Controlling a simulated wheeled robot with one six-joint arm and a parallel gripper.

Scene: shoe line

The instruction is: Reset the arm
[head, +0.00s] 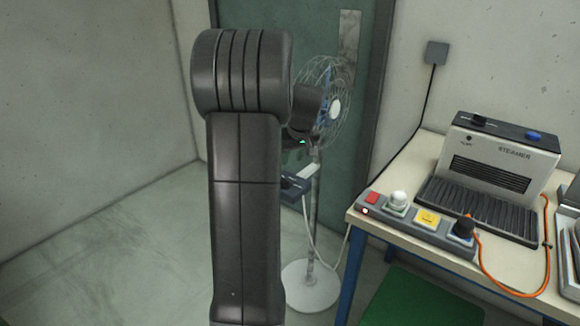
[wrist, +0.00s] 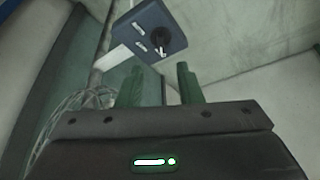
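My arm stands raised in the middle of the head view, with its dark links in front of a pedestal fan. My gripper shows in the wrist view (wrist: 159,80). Its two green fingers stand apart with nothing between them, so it is open and empty. In the head view a small part of my wrist with a green light shows beside the arm, and the fingers cannot be made out there. A dark blue box with a knob (wrist: 148,27) lies beyond the fingertips, apart from them. The fan's wire grille (wrist: 82,103) is left of the fingers.
The pedestal fan (head: 313,288) stands behind my arm, close to it. On the right, a table (head: 383,204) bears a steamer (head: 503,152), a button panel (head: 399,224) and an orange cable (head: 483,262). A green mat (head: 420,300) lies below. The floor on the left is clear.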

